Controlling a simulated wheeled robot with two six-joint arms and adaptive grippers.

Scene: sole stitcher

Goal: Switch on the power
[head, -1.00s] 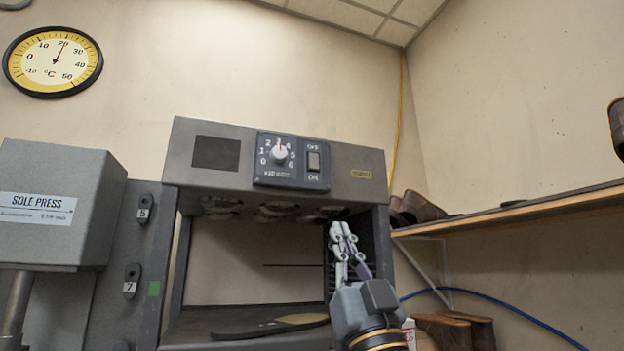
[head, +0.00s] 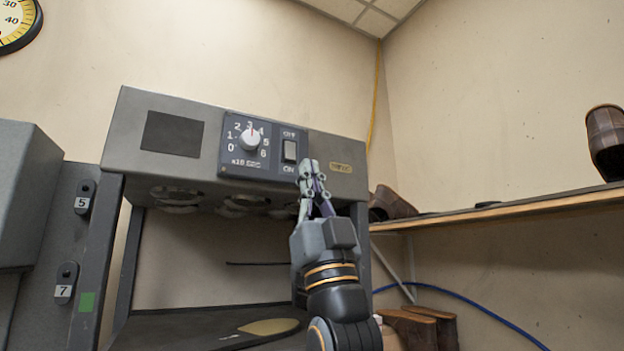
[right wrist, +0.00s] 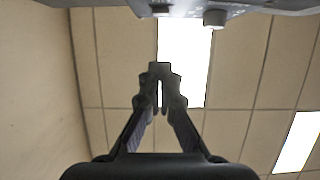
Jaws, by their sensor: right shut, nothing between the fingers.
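The power switch (head: 290,151) is a grey rocker on the dark control panel (head: 228,160) of the machine, with OFF printed above it and ON below. My right gripper (head: 309,166) is shut and empty, pointing up, with its fingertips just below and to the right of the switch. I cannot tell whether they touch the panel. In the right wrist view the closed fingertips (right wrist: 160,72) show against the ceiling, below the machine's edge (right wrist: 120,4). My left gripper is not in view.
A white dial (head: 250,139) with numbers sits left of the switch. A sole (head: 268,327) lies on the machine's lower plate. A wooden shelf (head: 500,213) with shoes is at the right. Numbered tags hang at the left.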

